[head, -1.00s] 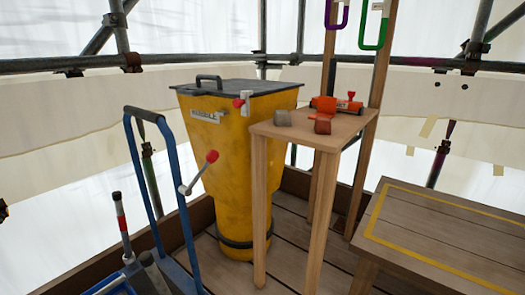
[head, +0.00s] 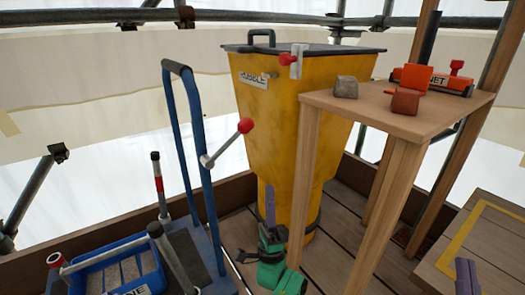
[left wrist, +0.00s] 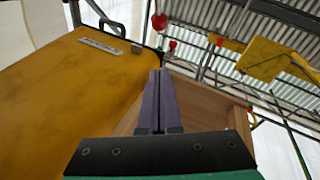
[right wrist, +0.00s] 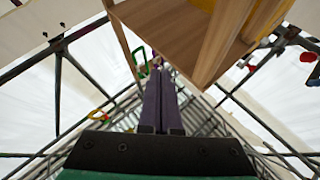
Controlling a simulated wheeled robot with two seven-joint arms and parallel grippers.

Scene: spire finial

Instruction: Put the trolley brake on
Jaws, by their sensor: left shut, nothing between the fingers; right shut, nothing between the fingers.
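The trolley (head: 185,130) has a blue tubular frame and stands at the left in the head view. A grey lever with a red ball knob (head: 245,126) joins its right upright and slants up to the right; the frames do not label it as the brake. My left gripper (head: 270,190), green with purple fingers, is shut and empty, pointing up in front of the yellow bin, below and right of that knob and apart from it. Red knobs show in the left wrist view, but I cannot tell which they are. My right gripper (head: 463,262) is shut and empty at the lower right.
The yellow rubble bin (head: 275,110) stands behind my left gripper. A wooden stand (head: 340,104) with grey and red blocks and an orange tool is right of it. The trolley carries a blue tray (head: 115,258) and a red-banded post (head: 158,185). A low table (head: 485,240) is at right.

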